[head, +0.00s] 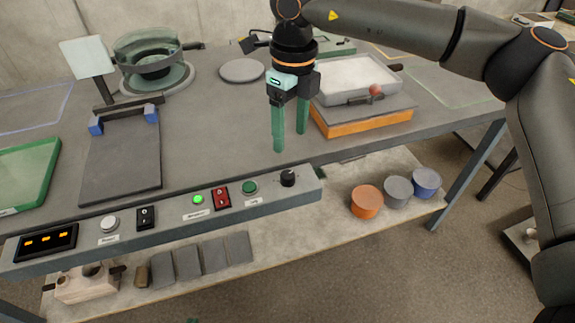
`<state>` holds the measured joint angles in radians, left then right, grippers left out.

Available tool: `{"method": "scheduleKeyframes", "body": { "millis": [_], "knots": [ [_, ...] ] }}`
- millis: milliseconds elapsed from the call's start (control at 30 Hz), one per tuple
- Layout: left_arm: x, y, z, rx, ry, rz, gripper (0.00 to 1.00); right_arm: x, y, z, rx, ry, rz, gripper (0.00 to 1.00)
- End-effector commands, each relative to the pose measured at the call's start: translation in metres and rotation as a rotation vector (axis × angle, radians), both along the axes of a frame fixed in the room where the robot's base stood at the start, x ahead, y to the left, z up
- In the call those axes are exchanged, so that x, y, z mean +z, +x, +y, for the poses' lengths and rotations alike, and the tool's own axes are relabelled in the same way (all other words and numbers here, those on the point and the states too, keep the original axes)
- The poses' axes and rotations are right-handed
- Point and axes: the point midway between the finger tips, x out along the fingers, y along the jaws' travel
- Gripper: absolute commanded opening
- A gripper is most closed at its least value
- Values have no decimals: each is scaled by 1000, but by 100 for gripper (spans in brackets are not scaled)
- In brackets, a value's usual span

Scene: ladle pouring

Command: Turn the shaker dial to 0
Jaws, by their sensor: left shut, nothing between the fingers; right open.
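The one rotary knob in view is a black dial (288,178) at the right end of the control panel (160,222) on the bench front. Its pointer setting and label are too small to read. My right gripper (291,141) points down above and behind the dial, its two green fingers apart with nothing between them. It does not touch the dial. Only a small green tip of my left gripper (192,321) shows at the bottom edge, well below the panel; the rest is out of frame.
The panel also carries a green button (249,188), a red rocker switch (221,197), a lit green lamp (198,200) and an orange display (46,242). Behind my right gripper stands an orange-based unit with a sand tray (357,78).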

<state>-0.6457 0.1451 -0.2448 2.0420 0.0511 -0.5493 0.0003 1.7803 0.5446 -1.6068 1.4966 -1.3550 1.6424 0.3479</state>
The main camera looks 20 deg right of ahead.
Motion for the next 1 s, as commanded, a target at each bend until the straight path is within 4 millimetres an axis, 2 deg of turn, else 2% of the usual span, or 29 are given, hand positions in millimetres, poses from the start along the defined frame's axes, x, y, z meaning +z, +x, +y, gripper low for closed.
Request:
{"method": "scheduleKeyframes", "body": {
  "millis": [33,300,500,667,933,1000],
  "knots": [
    [-2,0,0,1,1,0,0,-13,-1,0,1,0,4,69],
    [-6,0,1,1,1,-2,0,-68,-3,3,2,2,5,69],
    [-7,0,1,2,2,-3,0,-95,-4,5,3,3,3,69],
    [-7,0,1,2,2,-3,0,-103,-4,5,3,3,2,69],
    [-7,0,2,2,2,-3,0,-104,-4,5,3,4,1,69],
    [-7,0,1,2,2,-3,0,-104,-4,5,3,4,1,61]
  ]
}}
